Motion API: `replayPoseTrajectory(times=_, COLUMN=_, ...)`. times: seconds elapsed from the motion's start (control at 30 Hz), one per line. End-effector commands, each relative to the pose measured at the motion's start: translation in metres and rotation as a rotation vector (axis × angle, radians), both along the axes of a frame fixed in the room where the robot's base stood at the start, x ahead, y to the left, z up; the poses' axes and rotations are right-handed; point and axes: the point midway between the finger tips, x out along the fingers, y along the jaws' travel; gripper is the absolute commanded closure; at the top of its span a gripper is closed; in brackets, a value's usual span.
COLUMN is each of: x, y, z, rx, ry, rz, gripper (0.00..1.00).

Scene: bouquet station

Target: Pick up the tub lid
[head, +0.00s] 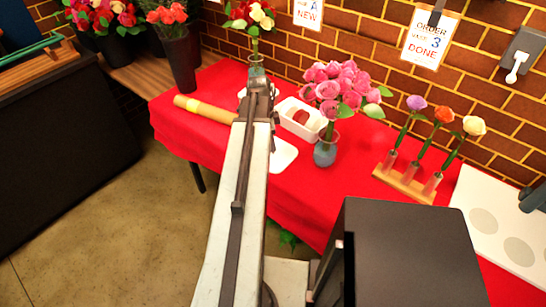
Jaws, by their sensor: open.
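A flat white piece that looks like the tub lid (284,155) lies on the red table cover, just right of my arm. My arm hides its left part. An open white tub (291,126) with something red inside stands just behind it. My arm reaches up the picture over the table. My gripper (257,76) is at its far end, beyond the lid and to the left of the tub. The gripper is small and dark here. I see nothing held in it, and it is apart from the lid in the picture.
A vase of pink roses (325,152) stands right of the lid. A wooden rack (405,187) holds three single flowers further right. A brown paper roll (205,109) lies left of my arm. A vase with red and cream flowers (256,62) is behind my gripper.

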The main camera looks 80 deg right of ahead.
Motion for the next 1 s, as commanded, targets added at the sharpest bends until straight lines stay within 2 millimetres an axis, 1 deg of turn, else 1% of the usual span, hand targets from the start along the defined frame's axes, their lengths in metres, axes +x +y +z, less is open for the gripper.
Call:
replayPoseTrajectory(times=0.03, x=-0.002, y=-0.002, z=-0.017, rx=0.0, ry=0.0, rz=0.0, gripper=0.56)
replayPoseTrajectory(times=0.1, x=-0.004, y=-0.003, z=-0.03, rx=0.0, ry=0.0, rz=0.0, gripper=0.56)
replayPoseTrajectory(times=0.17, x=-0.005, y=-0.003, z=-0.038, rx=0.0, ry=0.0, rz=0.0, gripper=0.56)
replayPoseTrajectory(times=0.23, x=-0.006, y=-0.003, z=-0.041, rx=0.0, ry=0.0, rz=0.0, gripper=0.56)
replayPoseTrajectory(times=0.43, x=-0.006, y=-0.003, z=-0.037, rx=0.0, ry=0.0, rz=0.001, gripper=0.56)
replayPoseTrajectory(times=0.47, x=-0.005, y=-0.003, z=-0.037, rx=0.0, ry=0.0, rz=0.001, gripper=0.61)
replayPoseTrajectory(times=0.5, x=-0.005, y=-0.003, z=-0.037, rx=0.0, ry=0.0, rz=0.001, gripper=0.72)
replayPoseTrajectory(times=0.57, x=-0.005, y=-0.003, z=-0.037, rx=0.0, ry=0.0, rz=0.001, gripper=0.89)
replayPoseTrajectory(times=0.6, x=-0.005, y=-0.003, z=-0.037, rx=0.0, ry=0.0, rz=0.001, gripper=1.0)
replayPoseTrajectory(times=0.87, x=-0.005, y=-0.003, z=-0.037, rx=0.0, ry=0.0, rz=0.002, gripper=1.0)
replayPoseTrajectory(times=1.0, x=-0.005, y=-0.003, z=-0.031, rx=0.0, ry=0.0, rz=0.002, gripper=1.0)
